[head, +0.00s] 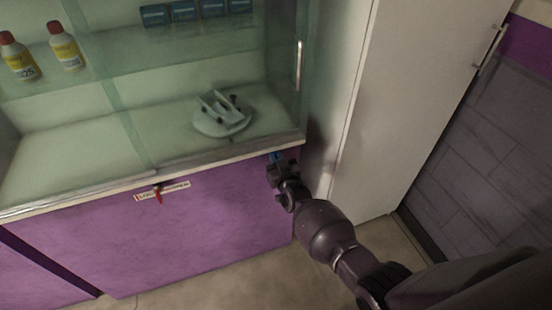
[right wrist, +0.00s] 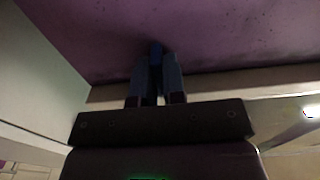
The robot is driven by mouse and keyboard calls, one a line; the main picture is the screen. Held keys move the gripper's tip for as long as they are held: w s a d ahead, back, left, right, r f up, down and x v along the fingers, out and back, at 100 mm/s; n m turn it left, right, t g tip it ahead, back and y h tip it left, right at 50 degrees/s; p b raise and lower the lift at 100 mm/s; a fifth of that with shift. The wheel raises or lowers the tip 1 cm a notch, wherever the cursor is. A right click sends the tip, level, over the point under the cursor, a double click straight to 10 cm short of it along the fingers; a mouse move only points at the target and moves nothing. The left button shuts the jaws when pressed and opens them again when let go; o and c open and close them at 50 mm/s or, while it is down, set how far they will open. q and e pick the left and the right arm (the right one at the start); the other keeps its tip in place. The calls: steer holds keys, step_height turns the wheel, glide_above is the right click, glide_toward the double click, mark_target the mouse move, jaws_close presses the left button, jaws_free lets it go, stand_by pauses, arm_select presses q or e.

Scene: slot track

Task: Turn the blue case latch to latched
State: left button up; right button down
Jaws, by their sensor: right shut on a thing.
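The blue case latch (head: 275,155) is on the upper right of the purple cabinet front, just under the pale counter edge. Only a little of it shows in the head view, because my right gripper covers most of it. In the right wrist view the blue latch (right wrist: 155,49) stands between the two fingertips, against the purple panel. My right gripper (head: 278,161) is shut on it; its fingers also show in the right wrist view (right wrist: 157,66). The latch's exact angle is hard to tell. My left gripper is not in view.
A red latch (head: 158,196) with a label strip (head: 176,189) is on the same purple front (head: 205,235), further left. Above is a glass case (head: 70,160) with bottles, blue boxes and a white device (head: 222,118). A white cabinet (head: 375,110) stands close on the right.

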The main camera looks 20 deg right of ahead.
steer(key=c, duration=1.5)
jaws_free()
steer(key=shift+s, duration=0.15)
steer(key=s+p, duration=0.1)
steer(key=s, duration=0.4)
steer(key=s+p, duration=0.1)
steer(key=s, duration=0.4)
steer(key=shift+s+d, duration=0.2)
steer(key=shift+s, duration=0.1)
